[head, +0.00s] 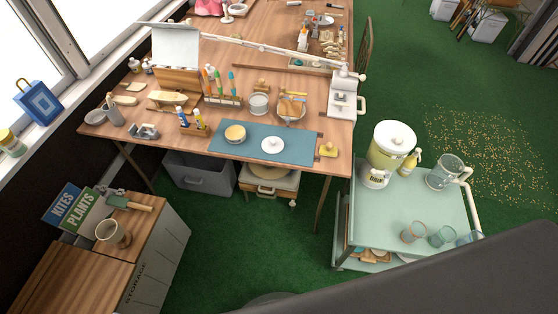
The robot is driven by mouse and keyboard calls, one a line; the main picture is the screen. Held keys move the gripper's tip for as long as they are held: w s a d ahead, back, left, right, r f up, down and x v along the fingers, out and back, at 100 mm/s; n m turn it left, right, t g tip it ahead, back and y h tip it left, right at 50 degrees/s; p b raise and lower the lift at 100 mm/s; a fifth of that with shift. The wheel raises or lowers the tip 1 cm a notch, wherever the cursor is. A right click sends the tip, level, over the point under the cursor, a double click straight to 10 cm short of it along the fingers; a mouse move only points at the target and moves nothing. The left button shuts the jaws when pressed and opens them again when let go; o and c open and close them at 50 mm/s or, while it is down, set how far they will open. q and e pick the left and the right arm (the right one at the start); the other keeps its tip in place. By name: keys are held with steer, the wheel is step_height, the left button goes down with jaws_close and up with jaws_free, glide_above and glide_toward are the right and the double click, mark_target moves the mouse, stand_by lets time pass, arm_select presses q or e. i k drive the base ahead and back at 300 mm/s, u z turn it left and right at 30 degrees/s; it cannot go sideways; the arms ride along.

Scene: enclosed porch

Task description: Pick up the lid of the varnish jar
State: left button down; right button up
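A blue mat (293,156) lies at the front edge of the wooden workbench. On its left part stands a small, low, round pale container (235,139) with an amber top, possibly the varnish jar; I read no label. A round white piece with a small knob (272,146), like a lid, sits on the mat to its right, apart from it. I cannot tell whether it lies flat on the mat or covers something. Neither gripper is in view.
The workbench (225,55) holds brushes, paint tubes, a white canister (258,104), a bowl (291,109) and a lamp with a long arm. A yellow-handled tool (328,150) lies right of the mat. A pale green cart (400,210) with glasses and a pitcher stands at right.

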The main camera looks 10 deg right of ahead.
mark_target(271, 145)
steer(key=u, duration=0.85)
steer(key=i, duration=0.6)
steer(key=z, duration=0.05)
